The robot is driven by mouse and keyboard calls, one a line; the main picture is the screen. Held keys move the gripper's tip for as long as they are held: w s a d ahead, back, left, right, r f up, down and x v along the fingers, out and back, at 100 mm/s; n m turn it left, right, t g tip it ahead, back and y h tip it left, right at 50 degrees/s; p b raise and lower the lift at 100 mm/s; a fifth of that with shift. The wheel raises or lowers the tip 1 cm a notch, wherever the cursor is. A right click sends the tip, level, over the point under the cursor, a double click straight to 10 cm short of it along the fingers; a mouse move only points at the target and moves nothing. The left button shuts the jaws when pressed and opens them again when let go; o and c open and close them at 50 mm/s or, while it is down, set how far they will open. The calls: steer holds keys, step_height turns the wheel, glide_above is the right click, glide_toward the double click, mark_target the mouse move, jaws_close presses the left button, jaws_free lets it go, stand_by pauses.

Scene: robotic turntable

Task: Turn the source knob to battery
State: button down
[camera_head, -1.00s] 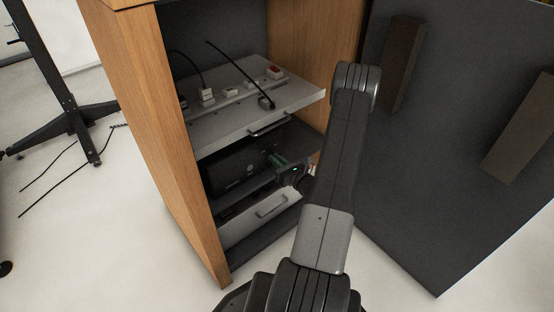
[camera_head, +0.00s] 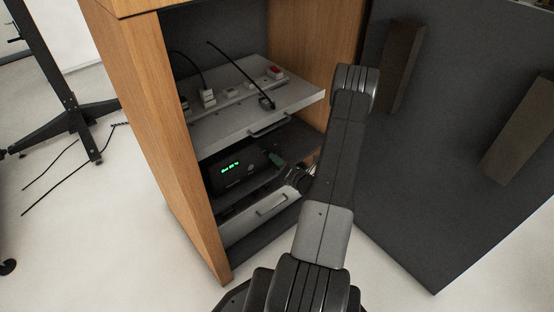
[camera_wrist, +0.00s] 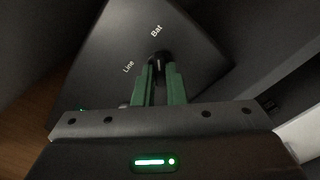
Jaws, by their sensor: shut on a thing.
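The source knob (camera_wrist: 161,58) is a small dark knob on the black face of a device, with the labels "Line" (camera_wrist: 128,66) and "Bat" (camera_wrist: 157,30) beside it. In the wrist view my gripper (camera_wrist: 161,72) has its green fingers closed around the knob, with "Bat" just beyond the fingertips and "Line" to the left. The fingers hide much of the knob, so I cannot tell exactly where its pointer sits. In the head view the black device (camera_head: 232,185) stands in the cabinet with a lit green display (camera_head: 231,168). My gripper (camera_head: 273,159) reaches its right part.
A grey shelf (camera_head: 215,135) with plugs and a red switch sits above the device. A grey drawer (camera_head: 250,222) with a handle lies below. The wooden cabinet wall (camera_head: 155,130) is at left, and the open dark door (camera_head: 410,190) is at right.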

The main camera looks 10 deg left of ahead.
stand_by(0.4)
steer(key=c, duration=1.5)
jaws_free()
steer(key=shift+s+d, duration=0.1)
steer(key=p+v, duration=0.2)
steer(key=v, duration=1.1)
steer(key=shift+s+d+p, duration=0.2)
steer(key=shift+p, duration=0.2)
steer(key=shift+w+a, duration=0.1)
steer(key=b+x, duration=0.2)
steer(key=x, duration=1.1)
steer(key=shift+w+a+b, duration=0.2)
steer(key=shift+a+b, duration=0.05)
steer(key=shift+b, duration=0.15)
